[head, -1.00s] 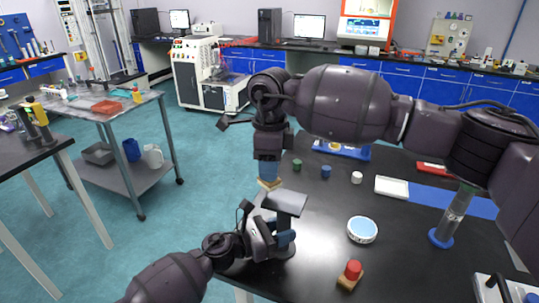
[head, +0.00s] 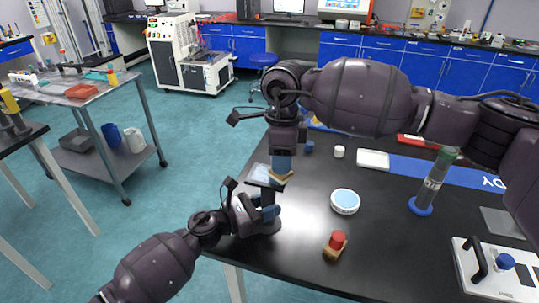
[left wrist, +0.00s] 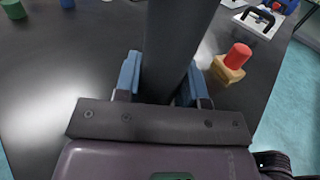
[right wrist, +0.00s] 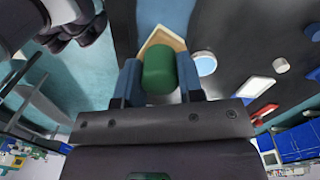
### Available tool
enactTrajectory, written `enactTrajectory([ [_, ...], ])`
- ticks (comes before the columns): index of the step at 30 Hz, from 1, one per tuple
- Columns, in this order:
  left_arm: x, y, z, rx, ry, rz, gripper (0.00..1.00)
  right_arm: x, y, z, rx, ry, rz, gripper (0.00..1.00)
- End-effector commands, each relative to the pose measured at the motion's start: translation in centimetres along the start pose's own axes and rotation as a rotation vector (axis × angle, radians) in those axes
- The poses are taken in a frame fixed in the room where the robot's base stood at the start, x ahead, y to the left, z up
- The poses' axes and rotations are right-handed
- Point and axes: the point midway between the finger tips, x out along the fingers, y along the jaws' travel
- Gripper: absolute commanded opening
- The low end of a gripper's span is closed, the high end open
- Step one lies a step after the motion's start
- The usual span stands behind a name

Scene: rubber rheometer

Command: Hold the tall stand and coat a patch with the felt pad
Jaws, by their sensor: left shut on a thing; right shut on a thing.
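The tall stand is a dark column with a flat square top (head: 262,174), which shows a pale bluish sheen. My left gripper (head: 262,213) is shut around its column (left wrist: 178,45). My right gripper (right wrist: 160,85) is shut on the green handle (right wrist: 160,68) of the felt pad, whose wooden block (right wrist: 166,36) points away from the gripper. In the head view the pad (head: 283,177) is at the right edge of the stand's top. I cannot tell whether it touches; its felt face is hidden.
On the black table are a round dish (head: 345,201) with light blue contents, a red-knobbed wooden block (head: 335,244), a white tray (head: 373,160), a clear cylinder on a blue base (head: 431,182) and a white device (head: 497,270). Bare table lies around the dish.

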Motion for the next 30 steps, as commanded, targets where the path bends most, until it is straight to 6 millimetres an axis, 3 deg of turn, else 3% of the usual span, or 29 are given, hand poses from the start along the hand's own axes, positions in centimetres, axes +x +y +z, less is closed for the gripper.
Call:
enactTrajectory([
  [3, 0.0, 0.1, 0.0, 0.000, 0.000, 0.001, 0.00, 0.1, 0.3, -0.9, 0.000, 0.000, 0.002, 0.13],
  [28, 0.0, 0.0, 0.0, 0.000, -0.001, -0.001, 0.00, 0.0, -1.8, 6.7, -0.001, 0.001, 0.001, 0.13],
  [30, 0.0, 0.0, 0.0, 0.000, 0.000, -0.001, 0.00, -0.9, -1.9, 6.5, 0.000, 0.000, -0.002, 0.13],
])
